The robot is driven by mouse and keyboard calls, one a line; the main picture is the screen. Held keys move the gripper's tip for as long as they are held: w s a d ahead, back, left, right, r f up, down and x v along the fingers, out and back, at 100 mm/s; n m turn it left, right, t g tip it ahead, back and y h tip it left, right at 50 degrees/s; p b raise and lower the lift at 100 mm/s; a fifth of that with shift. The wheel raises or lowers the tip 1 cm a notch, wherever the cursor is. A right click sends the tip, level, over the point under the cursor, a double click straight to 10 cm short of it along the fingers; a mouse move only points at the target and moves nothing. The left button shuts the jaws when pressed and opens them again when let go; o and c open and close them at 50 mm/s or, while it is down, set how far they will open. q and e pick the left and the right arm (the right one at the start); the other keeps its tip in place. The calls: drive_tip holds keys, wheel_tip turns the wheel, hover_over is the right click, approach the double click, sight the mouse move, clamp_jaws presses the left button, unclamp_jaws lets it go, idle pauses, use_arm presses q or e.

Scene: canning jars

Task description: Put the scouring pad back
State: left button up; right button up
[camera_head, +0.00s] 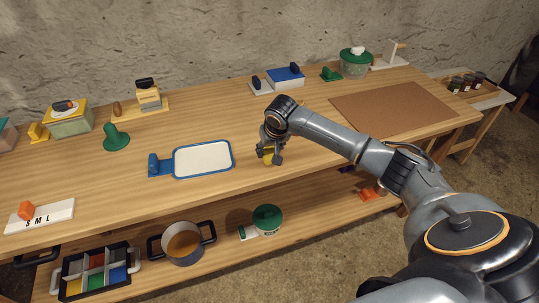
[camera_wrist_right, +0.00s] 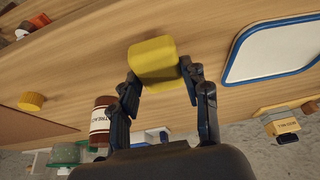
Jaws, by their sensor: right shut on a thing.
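A small yellow block, which looks like the scouring pad (camera_wrist_right: 153,60), is between the fingertips of my right gripper (camera_wrist_right: 160,80). In the head view the right gripper (camera_head: 270,152) points down near the front edge of the wooden table, with a bit of yellow showing at its tips. It is shut on the pad. Whether the pad touches the table top is hard to tell. The pad's own place cannot be identified from these views. My left gripper is not in view.
A white blue-rimmed tray (camera_head: 203,159) lies left of the gripper; it also shows in the wrist view (camera_wrist_right: 275,48). A brown mat (camera_head: 395,108) is to the right. Boxes and a green-lidded jar (camera_head: 355,63) stand behind. A pot (camera_head: 183,247) is on the lower shelf.

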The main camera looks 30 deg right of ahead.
sight(270, 154)
wheel_tip(270, 154, down, 2)
drive_tip(key=shift+s+f, duration=0.1)
drive_tip(key=shift+f, duration=0.15)
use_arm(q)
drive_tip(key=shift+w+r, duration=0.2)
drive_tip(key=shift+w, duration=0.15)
use_arm(e)
drive_tip(key=shift+a+f, duration=0.1)
drive_tip(key=shift+f, duration=0.05)
drive_tip(key=shift+f, duration=0.15)
drive_tip(key=o, duration=1.1)
drive_tip(key=shift+r, duration=0.5)
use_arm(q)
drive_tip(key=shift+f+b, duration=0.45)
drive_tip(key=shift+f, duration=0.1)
use_arm(e)
drive_tip(key=v, duration=1.1)
drive_tip(key=shift+s+r, duration=0.1)
drive_tip(key=shift+s, duration=0.05)
